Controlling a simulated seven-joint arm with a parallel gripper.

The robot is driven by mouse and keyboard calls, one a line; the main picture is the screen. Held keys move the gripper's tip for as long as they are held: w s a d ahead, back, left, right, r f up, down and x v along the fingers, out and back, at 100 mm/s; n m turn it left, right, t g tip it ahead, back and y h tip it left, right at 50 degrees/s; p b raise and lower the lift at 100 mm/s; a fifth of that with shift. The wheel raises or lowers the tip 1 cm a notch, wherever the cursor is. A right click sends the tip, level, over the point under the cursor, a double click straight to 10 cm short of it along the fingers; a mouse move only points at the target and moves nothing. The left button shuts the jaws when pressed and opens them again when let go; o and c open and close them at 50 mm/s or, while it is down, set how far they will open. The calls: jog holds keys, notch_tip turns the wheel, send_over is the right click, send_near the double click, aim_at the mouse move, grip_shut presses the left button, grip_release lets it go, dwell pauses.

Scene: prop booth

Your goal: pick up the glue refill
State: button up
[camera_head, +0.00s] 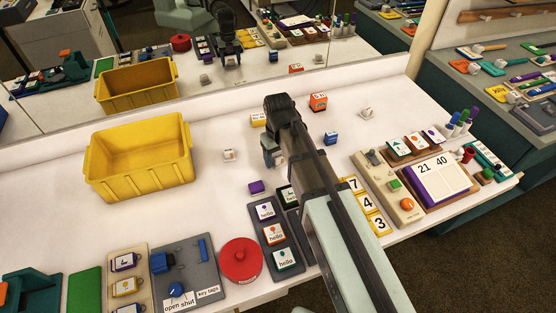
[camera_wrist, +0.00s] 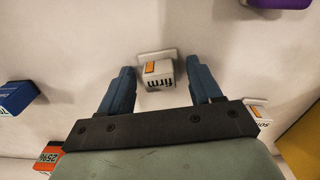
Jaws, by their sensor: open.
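A small white block with an orange label and dark slots or markings (camera_wrist: 158,72) stands on the white tabletop, with a pale flat part behind it. It may be the glue refill; I cannot read its label. My gripper (camera_wrist: 158,80) is open, with one blue-grey finger on each side of this block and gaps between. In the head view my gripper (camera_head: 272,158) points down at the table right of the yellow bin, and the arm hides much of the block there. I cannot tell the exact height of the fingertips.
Around my gripper are a blue block (camera_head: 331,138), an orange block (camera_head: 317,102), a purple block (camera_head: 256,187), a white block (camera_head: 229,155) and a yellow-and-white block (camera_head: 258,120). The yellow bin (camera_head: 105,188) stands left. Card trays (camera_head: 268,226) lie in front.

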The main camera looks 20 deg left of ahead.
aim_at(278, 156)
jog(key=shift+c, duration=0.3)
jog(key=c, duration=0.8)
jog(key=shift+r, duration=0.1)
jog(key=shift+c, duration=0.2)
notch_tip(278, 156, up, 10)
jog(key=shift+f, duration=0.1)
